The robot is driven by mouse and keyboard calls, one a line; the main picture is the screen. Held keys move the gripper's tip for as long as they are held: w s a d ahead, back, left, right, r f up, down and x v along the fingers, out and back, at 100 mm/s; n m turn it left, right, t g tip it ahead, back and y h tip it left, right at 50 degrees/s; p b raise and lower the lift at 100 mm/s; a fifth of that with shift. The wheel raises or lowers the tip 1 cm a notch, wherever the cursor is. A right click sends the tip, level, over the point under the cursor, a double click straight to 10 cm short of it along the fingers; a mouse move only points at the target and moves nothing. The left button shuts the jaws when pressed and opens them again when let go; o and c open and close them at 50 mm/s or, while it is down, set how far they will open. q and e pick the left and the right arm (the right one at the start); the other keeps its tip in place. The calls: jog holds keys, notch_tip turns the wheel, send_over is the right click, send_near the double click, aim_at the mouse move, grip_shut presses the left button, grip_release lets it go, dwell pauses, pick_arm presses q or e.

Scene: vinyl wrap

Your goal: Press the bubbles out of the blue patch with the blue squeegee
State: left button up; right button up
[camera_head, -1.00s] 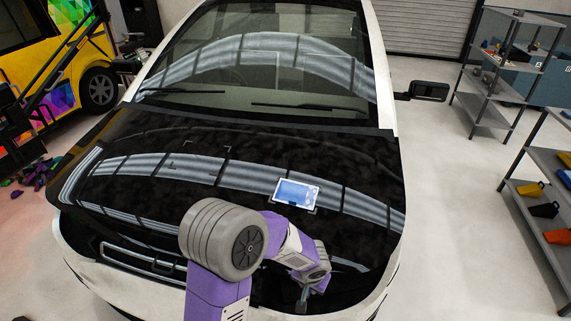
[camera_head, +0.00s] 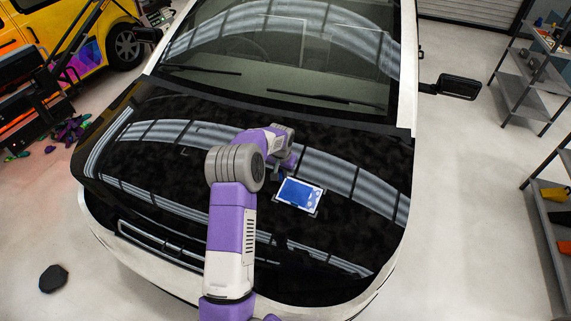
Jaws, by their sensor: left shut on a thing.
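The blue patch (camera_head: 299,194) lies on the black hood right of centre, inside dark corner marks. It has a pale border, and small lighter spots show on its right part. My left gripper (camera_head: 285,165) is just beyond the patch's upper left edge, low over the hood. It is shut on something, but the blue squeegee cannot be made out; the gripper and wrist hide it. I cannot tell whether it touches the hood or the patch. My right gripper is not in view.
The glossy black hood (camera_head: 160,185) of the white car is otherwise clear, with strong light reflections. The windshield (camera_head: 280,55) rises behind it. A side mirror (camera_head: 458,86) sticks out at the right. Shelves (camera_head: 535,80) stand far right. A dark octagonal object (camera_head: 53,278) lies on the floor at left.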

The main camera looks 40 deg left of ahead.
aim_at(294, 190)
pick_arm(q)
jog(key=shift+b+x, duration=1.3)
jog(key=shift+x, duration=1.8)
jog(key=shift+s, duration=0.1)
jog(key=shift+b+x, duration=0.65)
jog(key=shift+x, duration=0.1)
jog(key=shift+w+d+f, duration=0.1)
jog(key=shift+w+d, duration=0.1)
jog(key=shift+d, duration=0.85)
jog(key=shift+b, duration=0.3)
jog(key=shift+w+d+f+b, duration=0.1)
jog(key=shift+w+d+b, duration=0.05)
jog(key=shift+d, duration=0.4)
jog(key=shift+w+d+f+b, duration=0.1)
jog(key=shift+w+d+b, duration=0.05)
jog(key=shift+d, duration=0.4)
jog(key=shift+d, duration=0.15)
